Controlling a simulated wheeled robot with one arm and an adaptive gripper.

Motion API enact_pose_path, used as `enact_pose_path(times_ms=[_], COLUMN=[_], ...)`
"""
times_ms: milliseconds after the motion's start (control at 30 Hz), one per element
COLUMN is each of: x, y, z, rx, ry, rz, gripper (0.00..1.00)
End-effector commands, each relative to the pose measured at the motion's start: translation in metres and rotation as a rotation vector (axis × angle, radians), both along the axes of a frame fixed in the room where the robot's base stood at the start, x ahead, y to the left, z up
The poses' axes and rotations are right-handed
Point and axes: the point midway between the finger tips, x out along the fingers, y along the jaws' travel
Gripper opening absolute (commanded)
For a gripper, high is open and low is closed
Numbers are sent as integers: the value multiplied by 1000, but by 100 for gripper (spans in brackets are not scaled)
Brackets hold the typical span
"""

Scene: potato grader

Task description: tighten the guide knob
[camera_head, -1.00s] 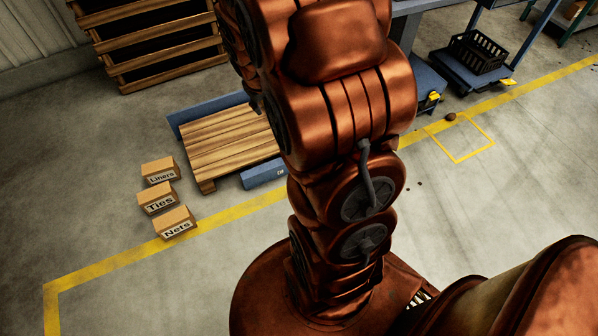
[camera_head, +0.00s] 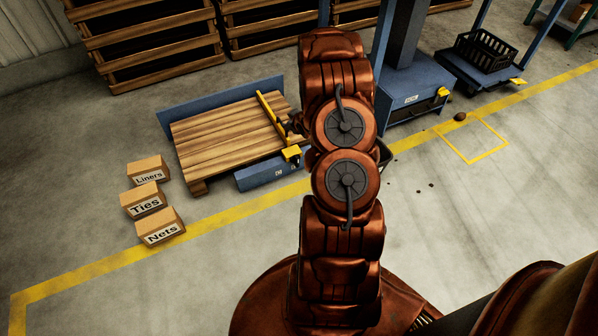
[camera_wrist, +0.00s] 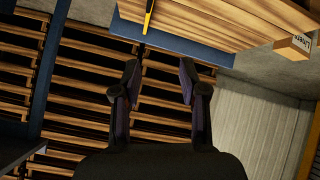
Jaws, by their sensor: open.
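A yellow guide bar (camera_head: 272,118) lies across the right part of a wooden slatted deck (camera_head: 215,145). A small yellow block (camera_head: 291,154) sits at the bar's near end. I cannot make out a separate knob, and my arm covers the area just right of it. In the wrist view the end of the yellow bar (camera_wrist: 149,16) shows at the top, beyond my gripper (camera_wrist: 159,74). My gripper's two dark fingers are apart with nothing between them. In the head view the gripper is mostly hidden behind my arm.
A blue fence (camera_head: 190,108) edges the deck's back. Boxes marked Liners (camera_head: 148,170), Ties (camera_head: 143,200) and Nets (camera_head: 160,228) stand at left. A blue machine base (camera_head: 410,97) and a black crate (camera_head: 485,52) are at right. The right floor is mostly clear.

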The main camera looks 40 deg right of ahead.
Motion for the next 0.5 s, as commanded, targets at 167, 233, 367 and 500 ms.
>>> enact_pose_path(times_ms=[167,233,367,500], x=[-6,-8,-16,-27], y=[-14,-18,-20,-20], z=[-77,-99,-141,-182], rx=[17,22,36,51], ry=[-112,-164,-259,-369], rz=[9,12,13,2], gripper=[43,43,43,43])
